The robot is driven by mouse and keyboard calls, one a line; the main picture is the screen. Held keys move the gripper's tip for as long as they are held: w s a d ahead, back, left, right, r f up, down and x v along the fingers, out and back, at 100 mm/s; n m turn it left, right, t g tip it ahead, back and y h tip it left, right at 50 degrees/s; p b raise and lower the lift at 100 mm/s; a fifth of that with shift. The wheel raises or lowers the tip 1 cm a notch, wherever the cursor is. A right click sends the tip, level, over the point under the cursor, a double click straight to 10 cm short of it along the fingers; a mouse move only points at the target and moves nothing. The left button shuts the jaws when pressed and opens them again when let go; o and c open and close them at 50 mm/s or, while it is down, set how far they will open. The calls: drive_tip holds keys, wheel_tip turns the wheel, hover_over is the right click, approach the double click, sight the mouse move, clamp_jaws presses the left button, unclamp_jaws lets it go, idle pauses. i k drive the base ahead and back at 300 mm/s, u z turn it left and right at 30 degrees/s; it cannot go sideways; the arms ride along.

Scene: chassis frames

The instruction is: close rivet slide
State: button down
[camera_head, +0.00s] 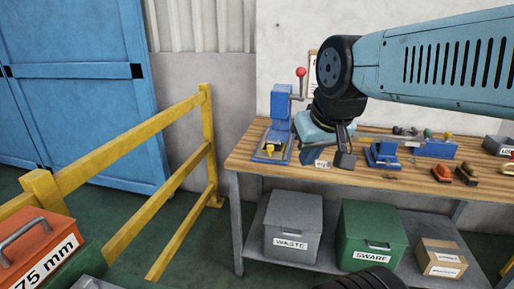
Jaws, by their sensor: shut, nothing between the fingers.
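A blue lever press (280,110) with a red ball on its handle stands at the left end of the wooden workbench (375,182). A yellow piece (269,148) sits on the base of this press. A small white-labelled part (322,164) lies right of the press, its lettering too small to read. I cannot tell for sure which part is the rivet slide. My gripper (344,158) hangs from the blue arm just right of the labelled part and is shut, holding nothing. I cannot tell whether it touches anything. My wrist hides part of the bench behind it.
A small blue fixture (383,154), a blue vise-like tool (434,148) and red-brown handled items (441,172) stand to the right. A yellow railing (140,150) is left of the bench.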

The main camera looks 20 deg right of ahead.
sight(269, 154)
drive_tip(key=z, duration=1)
drive_tip(key=i, duration=0.1)
drive_tip(key=u, duration=2.8)
drive_tip(key=k, duration=0.65)
drive_tip(key=z, duration=1.6)
drive_tip(key=i, duration=1)
